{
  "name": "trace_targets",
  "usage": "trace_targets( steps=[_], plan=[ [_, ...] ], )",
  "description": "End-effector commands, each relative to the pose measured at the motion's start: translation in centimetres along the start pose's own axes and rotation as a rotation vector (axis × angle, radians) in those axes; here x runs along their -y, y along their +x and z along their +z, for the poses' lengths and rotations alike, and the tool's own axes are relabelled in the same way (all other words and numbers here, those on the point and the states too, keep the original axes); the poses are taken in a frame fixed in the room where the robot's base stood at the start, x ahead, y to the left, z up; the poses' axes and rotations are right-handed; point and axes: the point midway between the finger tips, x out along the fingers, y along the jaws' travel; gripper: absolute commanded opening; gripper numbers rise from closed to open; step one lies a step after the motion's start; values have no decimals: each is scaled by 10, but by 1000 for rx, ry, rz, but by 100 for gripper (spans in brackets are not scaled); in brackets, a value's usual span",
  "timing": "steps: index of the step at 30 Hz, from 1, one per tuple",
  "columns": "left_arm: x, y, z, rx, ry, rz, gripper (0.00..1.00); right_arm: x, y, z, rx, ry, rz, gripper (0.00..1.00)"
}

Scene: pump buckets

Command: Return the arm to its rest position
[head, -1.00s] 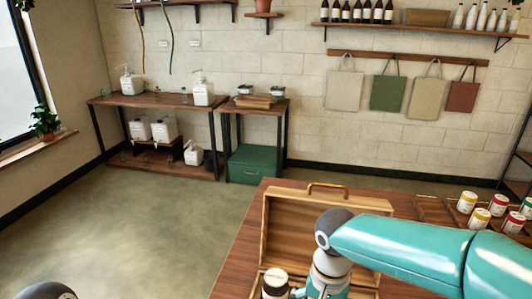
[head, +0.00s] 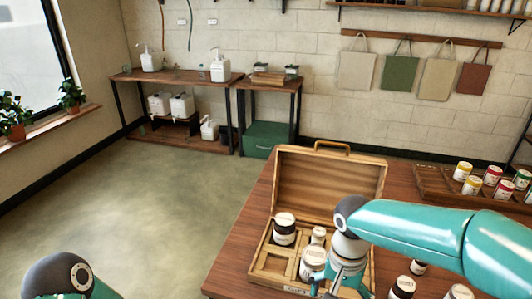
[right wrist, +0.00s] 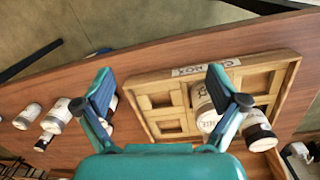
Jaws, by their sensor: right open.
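My right arm reaches in from the right over the open wooden box (head: 255,262), its lid raised at the back. Its gripper (head: 335,289) is partly cut off near the bottom edge of the head view. In the right wrist view the gripper (right wrist: 160,80) is open, fingers spread wide, with nothing held between them. One finger overlaps a white-labelled jar (right wrist: 203,103) in the box; I cannot tell whether they touch. A dark jar (head: 284,229) stands in the box's back left compartment. Only a rounded joint of my left arm shows at the bottom left; its gripper is out of frame.
Several jars stand on the wooden table (head: 240,262) right of the box, including a dark one (head: 403,287). A tray (head: 430,183) of colour-labelled cans stands at the back right. Open floor (head: 150,210) lies left of the table.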

Motion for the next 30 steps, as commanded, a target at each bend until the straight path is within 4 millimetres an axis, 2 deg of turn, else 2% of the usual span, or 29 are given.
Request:
trace_targets(
  steps=[5,11,14,18,21,25,28,30],
  plan=[
    [0,0,0,-1,1,0,40,-24,45,7,109,39,75,96],
    [0,0,0,0,0,0,40,-45,112,32,259,73,113,96],
    [0,1,0,0,0,0,40,-54,157,55,348,68,91,96],
    [0,0,0,0,0,0,40,-60,232,113,467,30,-33,96],
    [0,0,0,0,0,0,40,-56,267,146,461,-14,-153,96],
    [0,0,0,0,0,0,40,-48,289,163,350,-97,-273,96],
    [0,0,0,0,0,0,40,-41,293,153,214,-170,-330,96],
    [0,0,0,0,0,0,40,-36,294,139,121,-217,-355,96]
  ],
)
